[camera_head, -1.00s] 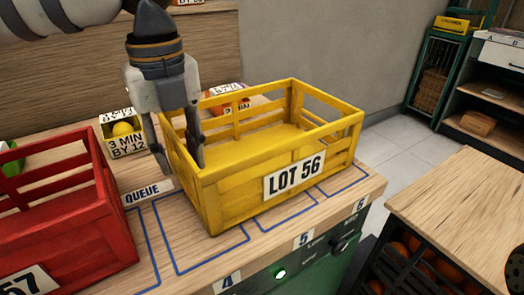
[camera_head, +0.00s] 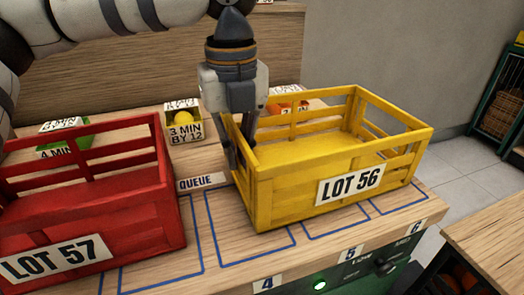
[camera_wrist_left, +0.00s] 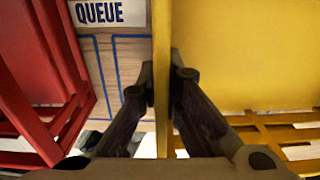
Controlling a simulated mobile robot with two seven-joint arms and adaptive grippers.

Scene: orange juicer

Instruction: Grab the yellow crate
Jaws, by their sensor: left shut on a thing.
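The yellow crate (camera_head: 290,208), labelled LOT 56, stands upright on the wooden counter. It is empty as far as I see. My left gripper (camera_head: 240,160) comes down from above on the crate's left end wall. One finger is outside the wall and the other inside. In the left wrist view the gripper (camera_wrist_left: 161,95) is shut on the thin yellow wall of the crate (camera_wrist_left: 230,55). My right gripper is not in view.
A red crate (camera_head: 95,215) labelled LOT 57 stands close on the left. Small boxes with fruit, one marked 3 MIN BY 12 (camera_head: 184,133), stand behind. Blue outlined spaces and a QUEUE label (camera_head: 201,181) mark the counter. Another wooden table (camera_head: 495,225) is at the right.

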